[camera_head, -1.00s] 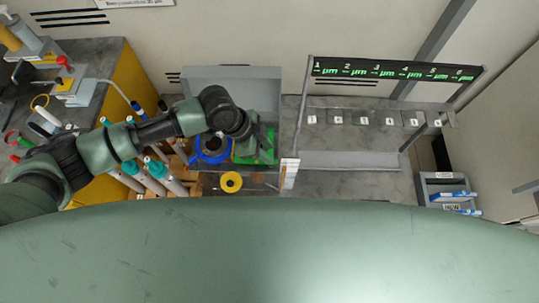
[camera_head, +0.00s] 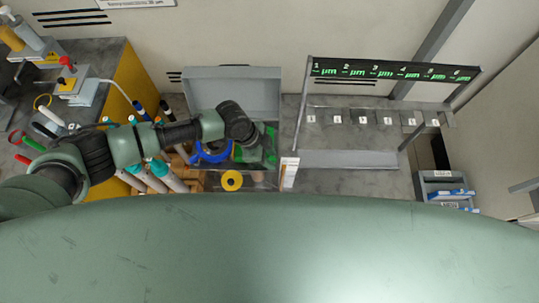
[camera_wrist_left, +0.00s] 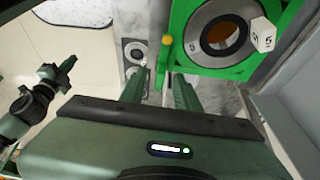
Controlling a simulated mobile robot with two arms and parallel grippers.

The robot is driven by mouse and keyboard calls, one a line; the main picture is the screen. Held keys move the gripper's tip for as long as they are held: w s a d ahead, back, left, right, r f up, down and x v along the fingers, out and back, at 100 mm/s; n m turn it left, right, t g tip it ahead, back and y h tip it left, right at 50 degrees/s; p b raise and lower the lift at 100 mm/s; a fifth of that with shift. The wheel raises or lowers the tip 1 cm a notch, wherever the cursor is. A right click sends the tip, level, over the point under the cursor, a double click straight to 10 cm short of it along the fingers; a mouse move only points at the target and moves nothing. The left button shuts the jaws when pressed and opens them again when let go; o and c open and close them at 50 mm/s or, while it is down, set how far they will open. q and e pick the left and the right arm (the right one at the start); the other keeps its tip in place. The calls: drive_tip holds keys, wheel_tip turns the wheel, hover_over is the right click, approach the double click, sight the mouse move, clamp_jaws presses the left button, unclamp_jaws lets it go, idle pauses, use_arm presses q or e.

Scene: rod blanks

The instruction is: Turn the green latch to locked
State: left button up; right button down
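A green fixture (camera_head: 270,146) stands on the bench in front of a grey panel in the head view, partly hidden by my left arm. In the left wrist view it is a green frame (camera_wrist_left: 178,58) around a grey ring with a dark opening. A small yellow knob (camera_wrist_left: 167,40) is at its left edge; I cannot tell whether it belongs to the latch. In the head view the left gripper (camera_head: 257,152) is over the fixture.
A numbered rack (camera_head: 385,71) stands right. A dark jointed arm with a gripper-like end, probably my right (camera_wrist_left: 45,92), shows at left.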

use_arm(q)
clamp_jaws()
drive_tip(key=shift+f+m+b, duration=0.15)
drive_tip(key=shift+m+b, duration=0.15)
drive_tip(key=shift+b, duration=0.4)
drive_tip(key=m+g+b, duration=0.1)
drive_tip(key=m+b, duration=0.1)
drive_tip(key=b, duration=0.1)
drive_tip(key=m+g+b, duration=0.1)
drive_tip(key=m+b, duration=0.2)
drive_tip(key=shift+w+d+y, duration=0.1)
drive_tip(key=shift+w+y, duration=0.1)
drive_tip(key=shift+y, duration=0.1)
drive_tip(key=shift+m+g+y+b, duration=0.4)
drive_tip(key=shift+m+g+b, duration=0.2)
drive_tip(key=shift+m+b, duration=1.15)
drive_tip(key=shift+r+m, duration=0.2)
drive_tip(key=shift+m, duration=0.05)
